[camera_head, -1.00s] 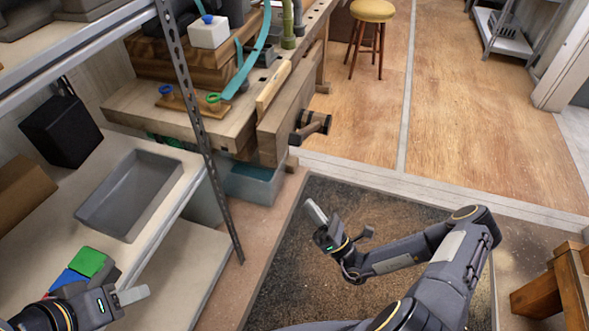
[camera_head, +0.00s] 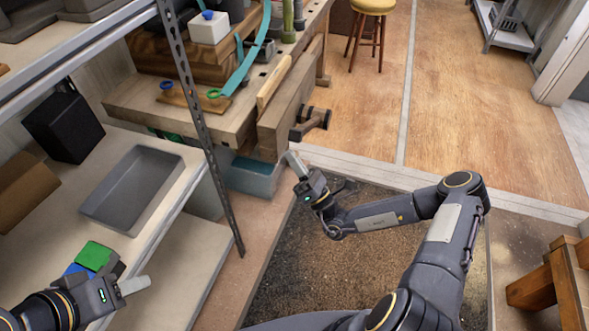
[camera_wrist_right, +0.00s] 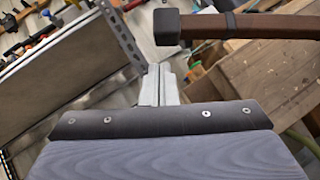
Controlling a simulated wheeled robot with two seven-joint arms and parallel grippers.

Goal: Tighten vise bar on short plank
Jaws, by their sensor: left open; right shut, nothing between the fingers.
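The vise (camera_head: 287,117) is on the end of the workbench. Its wooden bar with dark ends (camera_head: 312,122) sticks out from the front jaw. A short pale plank (camera_head: 273,85) stands between the jaw and the bench edge. My right gripper (camera_head: 296,160) is shut and empty, just below the bar and apart from it. In the right wrist view the shut fingers (camera_wrist_right: 160,85) point up under the brown bar (camera_wrist_right: 265,26), near its black end cap (camera_wrist_right: 167,26). My left gripper (camera_head: 134,286) is at the lower left beside the shelf; its finger gap is hard to see.
A metal shelf post (camera_head: 195,100) stands between my arms. A grey tray (camera_head: 133,190) and green and blue boxes (camera_head: 94,255) sit on the shelf. A blue bin (camera_head: 252,177) is under the bench.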

